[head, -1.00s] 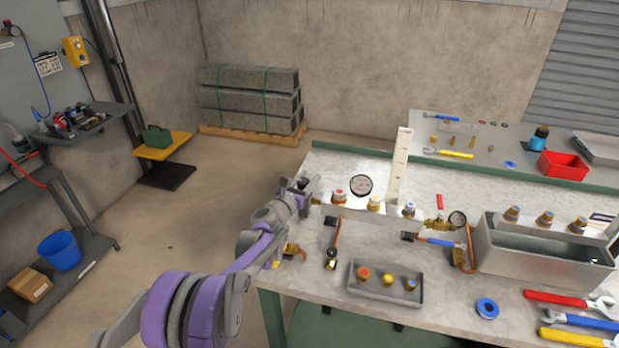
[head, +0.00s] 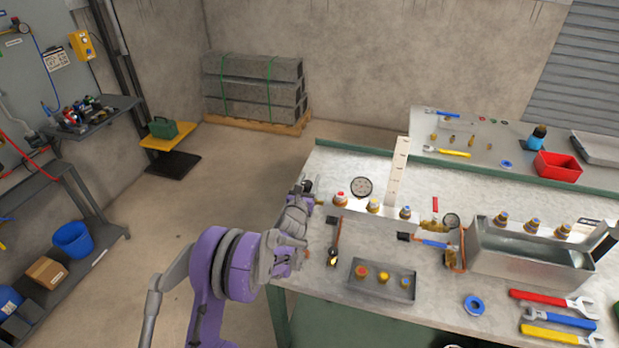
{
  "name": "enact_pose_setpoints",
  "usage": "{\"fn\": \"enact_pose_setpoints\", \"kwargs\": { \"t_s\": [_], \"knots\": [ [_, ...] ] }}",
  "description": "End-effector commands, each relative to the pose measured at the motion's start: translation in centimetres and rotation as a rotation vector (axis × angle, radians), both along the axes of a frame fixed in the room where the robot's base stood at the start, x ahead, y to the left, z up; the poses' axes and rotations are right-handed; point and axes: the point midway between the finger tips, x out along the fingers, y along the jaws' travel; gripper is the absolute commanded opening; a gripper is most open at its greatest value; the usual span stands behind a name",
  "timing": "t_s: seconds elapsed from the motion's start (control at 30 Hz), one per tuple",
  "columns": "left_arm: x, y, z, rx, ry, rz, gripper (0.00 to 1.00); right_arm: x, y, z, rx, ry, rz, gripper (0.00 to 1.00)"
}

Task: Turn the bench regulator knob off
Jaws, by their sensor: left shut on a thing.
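My left gripper (head: 305,188) is at the left end of the bench's back row of fittings. It is shut on what appears to be the bench regulator knob, which the jaws and wrist mostly hide. The knob's angle cannot be told. A round gauge (head: 361,187) stands just right of the gripper. Beside it are a red-topped fitting (head: 340,198), a yellow-topped fitting (head: 373,205) and a blue-topped fitting (head: 405,212). My right gripper cannot be made out.
The workbench (head: 440,290) carries a small tray (head: 350,290) of capped fittings, a metal trough (head: 515,262), a blue tape roll (head: 474,305) and a red wrench (head: 540,299). A second bench with a red bin (head: 558,167) stands behind. Floor left of the bench is open.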

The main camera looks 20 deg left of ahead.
Motion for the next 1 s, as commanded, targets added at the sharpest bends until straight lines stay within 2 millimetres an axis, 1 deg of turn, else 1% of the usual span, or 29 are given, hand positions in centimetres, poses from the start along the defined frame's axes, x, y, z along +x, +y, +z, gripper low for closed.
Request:
{"fn": "enact_pose_setpoints", "kwargs": {
  "t_s": [0.03, 0.33, 0.37, 0.5, 0.53, 0.83, 0.93, 1.0],
  "knots": [
    [0.1, 0.0, 0.3, -0.001, -0.004, -0.001, 0.0, 0.1, 0.0, 0.1, 0.0, -0.001, 0.0, 0.51],
    [0.1, 0.0, 0.2, -0.001, -0.004, -0.001, 0.0, 0.0, 0.0, 0.1, 0.0, -0.001, 0.0, 0.51],
    [0.1, 0.0, 0.2, -0.001, -0.004, -0.001, 0.5, 0.0, 0.0, 0.1, 0.0, -0.001, 0.0, 0.51],
    [0.1, 0.0, 0.1, -0.001, -0.003, 0.0, 0.75, 0.0, 0.0, 0.1, 0.0, -0.001, 0.0, 0.51],
    [0.1, 0.0, 0.1, -0.001, -0.003, 0.0, 0.78, 0.0, 0.0, 0.1, 0.0, -0.001, 0.0, 0.51],
    [-0.1, 0.0, 0.0, 0.0, -0.002, 0.0, 0.78, 0.0, 0.0, 0.0, 0.0, 0.0, 0.0, 0.51],
    [-1.0, 0.0, 0.0, 0.0, -0.001, 0.0, 0.78, -0.1, 0.0, -0.1, 0.0, 0.001, 0.0, 0.51],
    [-2.1, 0.0, 0.0, 0.0, -0.001, 0.0, 0.78, -0.2, 0.0, -0.3, 0.0, 0.003, 0.0, 0.51]
  ]
}}
